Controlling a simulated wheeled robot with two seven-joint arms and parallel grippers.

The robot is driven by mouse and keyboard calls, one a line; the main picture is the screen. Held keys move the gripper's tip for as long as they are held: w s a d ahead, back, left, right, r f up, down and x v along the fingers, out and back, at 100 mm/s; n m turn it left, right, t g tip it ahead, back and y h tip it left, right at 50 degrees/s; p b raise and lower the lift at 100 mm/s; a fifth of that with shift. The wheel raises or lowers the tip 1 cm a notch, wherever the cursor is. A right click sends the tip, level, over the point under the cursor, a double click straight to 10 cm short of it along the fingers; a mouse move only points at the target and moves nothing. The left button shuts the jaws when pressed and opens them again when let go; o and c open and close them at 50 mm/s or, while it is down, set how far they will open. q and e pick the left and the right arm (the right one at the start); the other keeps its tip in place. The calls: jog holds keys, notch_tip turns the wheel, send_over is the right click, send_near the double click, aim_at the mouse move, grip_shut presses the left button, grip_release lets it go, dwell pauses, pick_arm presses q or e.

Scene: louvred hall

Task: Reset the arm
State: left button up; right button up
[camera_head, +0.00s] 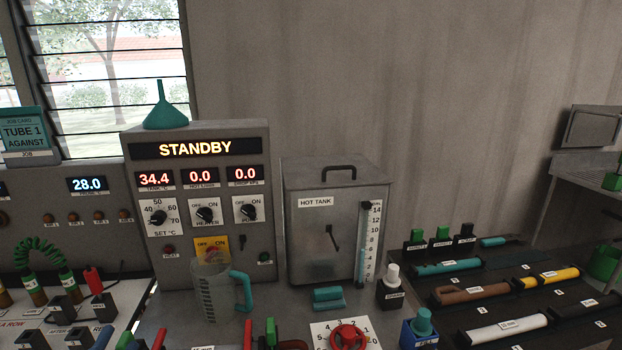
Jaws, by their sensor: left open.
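I cannot make out either of my grippers or any arm link in the head view. No held object shows. The bench below the panel is cut off by the bottom edge, so anything lower is hidden. A clear measuring jug (212,291) with a teal handle stands upright in front of the control panel (133,152). The panel's display reads STANDBY, with 34.4, 0.0 and 0.0 below it.
A grey hot tank (305,248) stands right of the panel. A teal funnel (166,108) sits on the panel. A red handwheel (347,337) and a blue-teal button box (421,330) are in front. A dark rack (478,285) holds several coloured tubes at right.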

pick_arm(q)
jog(key=s+d+f+n+g+y, duration=0.1)
jog(key=s+f+n+g+y, duration=0.25)
jog(key=f+n+g, duration=0.7)
jog(key=s+d+f+m+g+h, duration=0.1)
jog(key=s+d+f+g+h, duration=0.55)
jog(key=s+d+f, duration=0.75)
jog(key=s+f+b+x, duration=0.1)
jog(key=s+b+x, duration=0.15)
jog(key=x, duration=0.75)
jog(key=s+b+x, duration=0.2)
jog(key=b+x, duration=0.1)
jog(key=x, duration=0.8)
jog(key=s+a+f+g+b, duration=0.1)
jog(key=s+f+b, duration=0.2)
jog(key=s+f, duration=0.9)
jog(key=shift+a+f+g+b, duration=0.2)
jog(key=shift+a+g+b, duration=0.1)
jog(key=shift+a, duration=0.05)
pick_arm(e)
notch_tip(320, 180, down, 9)
jog(key=shift+s, duration=0.3)
